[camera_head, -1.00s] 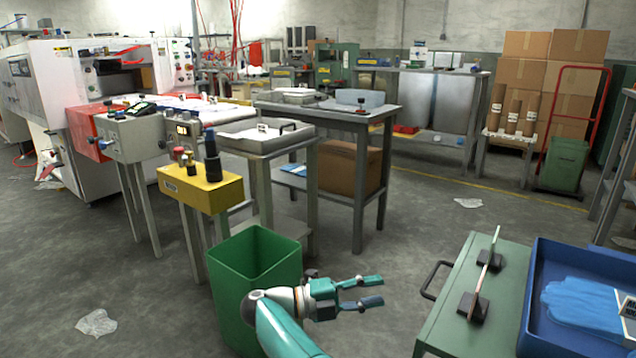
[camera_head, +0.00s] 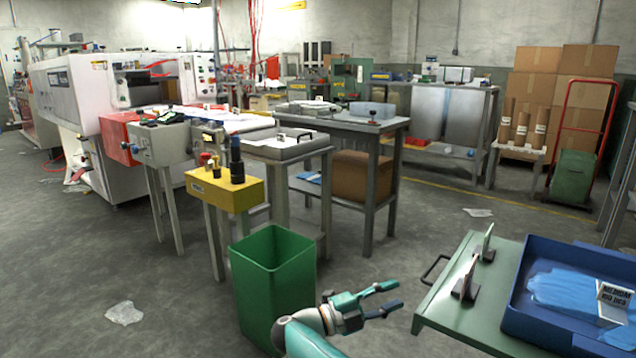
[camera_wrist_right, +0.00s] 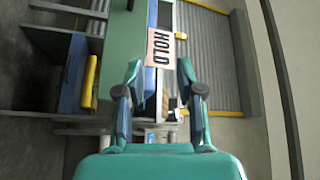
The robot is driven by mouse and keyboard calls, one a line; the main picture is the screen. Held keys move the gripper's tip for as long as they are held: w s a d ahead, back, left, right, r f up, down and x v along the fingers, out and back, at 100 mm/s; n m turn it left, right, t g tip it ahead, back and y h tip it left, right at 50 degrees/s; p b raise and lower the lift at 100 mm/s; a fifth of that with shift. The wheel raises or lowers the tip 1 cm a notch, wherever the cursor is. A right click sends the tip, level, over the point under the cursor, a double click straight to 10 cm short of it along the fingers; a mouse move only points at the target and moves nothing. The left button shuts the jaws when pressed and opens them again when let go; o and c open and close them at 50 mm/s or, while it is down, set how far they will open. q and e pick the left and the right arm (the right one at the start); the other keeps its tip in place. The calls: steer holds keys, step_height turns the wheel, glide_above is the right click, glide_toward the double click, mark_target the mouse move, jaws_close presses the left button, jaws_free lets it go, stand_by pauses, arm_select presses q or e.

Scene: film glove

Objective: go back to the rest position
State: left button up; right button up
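In the right wrist view the gripper (camera_wrist_right: 160,82) also shows open and empty, with a "HOLD" sign (camera_wrist_right: 161,48) lying beyond the fingertips in the picture.
A green table (camera_head: 470,318) at the right bears a blue tray (camera_head: 520,305) with blue gloves (camera_head: 565,292). A yellow box (camera_head: 222,192) stands behind the bin. Floor is open at the left.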

steer(key=w+d+f+n+t+y+p, duration=0.1)
steer(key=w+f+n+t+y, duration=0.2)
steer(key=f+n+t+y, duration=0.35)
steer(key=w+d+f+n+t+y+p, duration=0.1)
steer(key=w+f+n+t+y, duration=0.25)
steer(key=f+n, duration=0.45)
steer(key=s+f+n+g+y+p, duration=0.1)
steer(key=s+f+n+g+y, duration=0.2)
steer(key=s+f+n+y, duration=0.4)
steer(key=s+a+f+n+g+y+p, duration=0.1)
steer(key=s+a+f+n+g+y, duration=0.15)
steer(key=s+f+g, duration=0.65)
steer(key=s+a+f+n+g+y+p, duration=0.1)
steer(key=s+g+y, duration=0.1)
steer(key=s, duration=1.2)
steer(key=s+a+n+g+y+p, duration=0.1)
steer(key=s+n+g, duration=0.1)
steer(key=s, duration=1.2)
step_height(320, 180, up, 38)
steer(key=p, duration=3.7)
steer(key=shift+w+m, duration=0.25)
steer(key=shift+m, duration=0.05)
steer(key=shift+f, duration=0.15)
